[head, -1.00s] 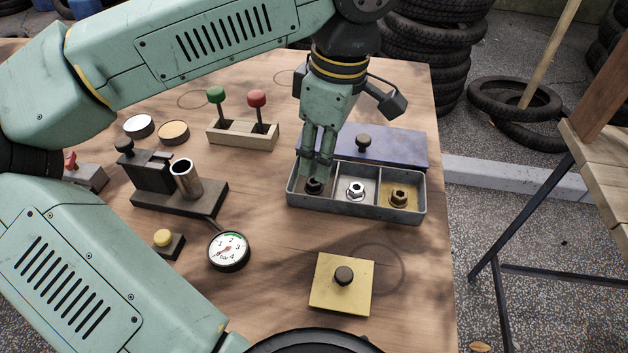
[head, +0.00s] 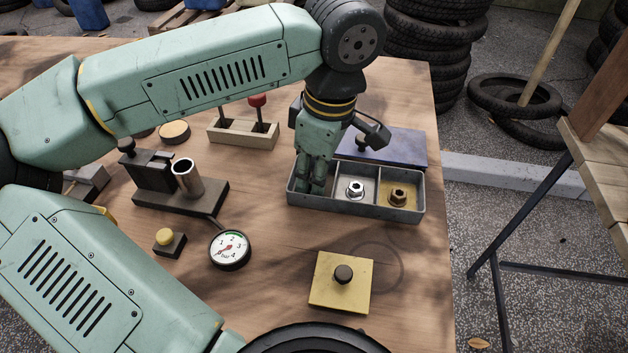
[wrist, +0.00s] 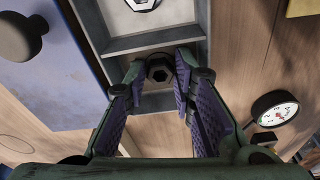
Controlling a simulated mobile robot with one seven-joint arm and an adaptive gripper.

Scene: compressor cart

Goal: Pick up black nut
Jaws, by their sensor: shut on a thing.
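The black nut (wrist: 159,72) shows in the wrist view between my fingertips. It is in the left compartment of the grey three-part tray (head: 355,208). In the head view my fingers hide the nut. My gripper (head: 312,188) points down into that compartment and is shut on the black nut. A silver nut (head: 355,189) sits in the middle compartment and a brass nut (head: 397,196) in the right one.
A blue lid with a black knob (head: 392,150) lies behind the tray. A yellow plate with a knob (head: 341,283) is in front. A gauge (head: 229,249) and a fixture with a metal tube (head: 187,177) stand to the left. The table's right edge is close to the tray.

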